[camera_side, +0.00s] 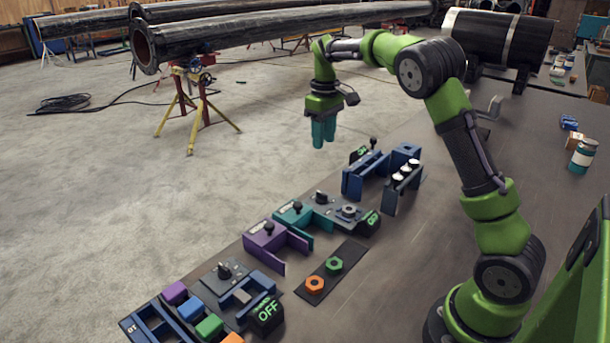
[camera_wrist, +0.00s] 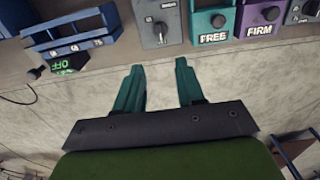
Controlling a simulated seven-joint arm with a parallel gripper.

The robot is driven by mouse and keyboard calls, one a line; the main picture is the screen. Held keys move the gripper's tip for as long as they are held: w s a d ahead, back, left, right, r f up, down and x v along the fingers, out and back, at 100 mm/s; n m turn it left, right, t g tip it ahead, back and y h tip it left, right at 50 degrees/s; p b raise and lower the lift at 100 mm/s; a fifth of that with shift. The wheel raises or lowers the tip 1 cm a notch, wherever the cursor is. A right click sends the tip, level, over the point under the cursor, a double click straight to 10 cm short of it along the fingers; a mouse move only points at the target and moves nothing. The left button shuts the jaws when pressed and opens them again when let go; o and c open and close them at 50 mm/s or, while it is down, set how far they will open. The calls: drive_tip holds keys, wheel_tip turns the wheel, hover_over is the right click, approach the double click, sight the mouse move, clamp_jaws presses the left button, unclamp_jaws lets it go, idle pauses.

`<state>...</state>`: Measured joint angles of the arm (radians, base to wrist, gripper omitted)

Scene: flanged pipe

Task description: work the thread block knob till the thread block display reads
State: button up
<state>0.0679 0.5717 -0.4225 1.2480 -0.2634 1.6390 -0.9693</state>
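My gripper (camera_side: 323,141) hangs in the air beyond the bench's far edge, fingers pointing down. In the wrist view my gripper (camera_wrist: 157,75) has its two teal fingers apart with nothing between them. A grey panel (camera_side: 335,209) carries a dark knob (camera_side: 321,197), a ring-shaped part and a dark display (camera_side: 370,222) with green characters too small to read. The knob also shows in the wrist view (camera_wrist: 160,31), above and apart from the fingers. A second grey panel has a knob (camera_side: 224,271) and a display (camera_side: 267,313) reading OFF. I cannot read which is the thread block.
A teal block (camera_side: 290,213) labelled FREE and a purple block (camera_side: 266,238) labelled FIRM stand between the panels. A blue rack (camera_side: 362,176) stands beyond. Orange and green nuts (camera_side: 315,284) lie on a dark mat. Coloured blocks (camera_side: 209,326) sit at the near end.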

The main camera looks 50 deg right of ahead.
sight(322, 193)
wheel_tip(322, 193, down, 16)
drive_tip(key=shift+f, duration=0.2)
idle(0.4)
clamp_jaws()
